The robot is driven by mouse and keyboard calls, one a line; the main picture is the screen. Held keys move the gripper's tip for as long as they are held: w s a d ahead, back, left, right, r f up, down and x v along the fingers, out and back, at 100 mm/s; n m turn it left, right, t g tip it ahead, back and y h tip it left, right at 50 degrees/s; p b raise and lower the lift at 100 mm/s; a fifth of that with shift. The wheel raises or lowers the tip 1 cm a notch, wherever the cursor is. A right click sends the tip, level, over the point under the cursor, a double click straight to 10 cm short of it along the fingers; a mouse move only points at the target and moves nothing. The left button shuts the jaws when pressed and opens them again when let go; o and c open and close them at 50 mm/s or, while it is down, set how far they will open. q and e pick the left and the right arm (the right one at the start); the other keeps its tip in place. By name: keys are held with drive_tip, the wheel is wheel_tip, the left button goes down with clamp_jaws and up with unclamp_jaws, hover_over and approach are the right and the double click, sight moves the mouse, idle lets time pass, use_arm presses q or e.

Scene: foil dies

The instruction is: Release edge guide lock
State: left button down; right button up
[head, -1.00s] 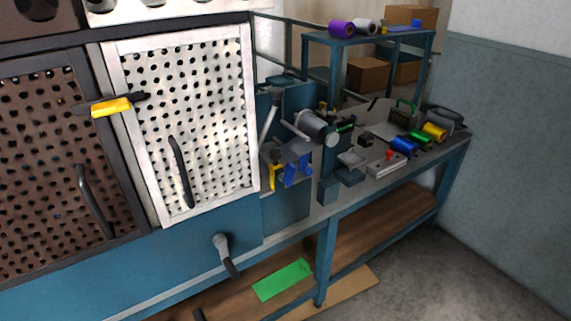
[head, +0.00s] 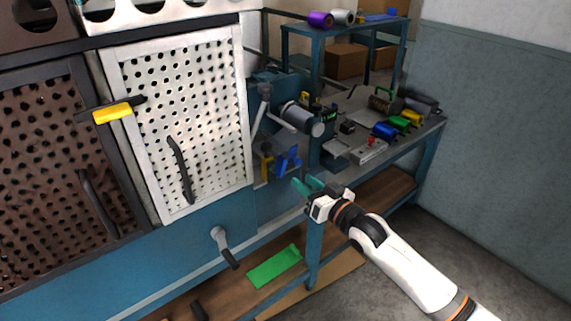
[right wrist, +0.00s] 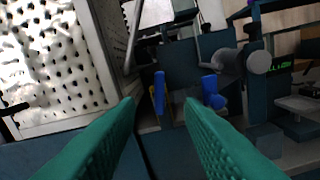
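Blue parts (head: 287,160) and a yellow part (head: 266,167) sit on the machine left of the workbench top; I cannot tell which piece is the edge guide lock. In the right wrist view, one blue bar (right wrist: 160,92) stands upright beside the yellow part (right wrist: 152,94), and another blue piece (right wrist: 211,92) stands to its right. My right gripper (head: 303,182) is just below and right of the blue parts in the head view. Its teal fingers are apart and empty in the right wrist view (right wrist: 160,104). My left gripper is not in view.
A white perforated door (head: 182,120) stands to the left. A grey cylinder (head: 303,118) sticks out above the blue parts. A grey lever (head: 224,246) sticks out of the blue front panel. Coloured rolls (head: 385,131) lie on the bench. A green sheet (head: 274,267) lies on the lower shelf.

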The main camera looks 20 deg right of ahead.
sight(285, 167)
drive_tip(key=x, duration=1)
drive_tip(key=shift+f+p, duration=0.1)
drive_tip(key=shift+p, duration=0.25)
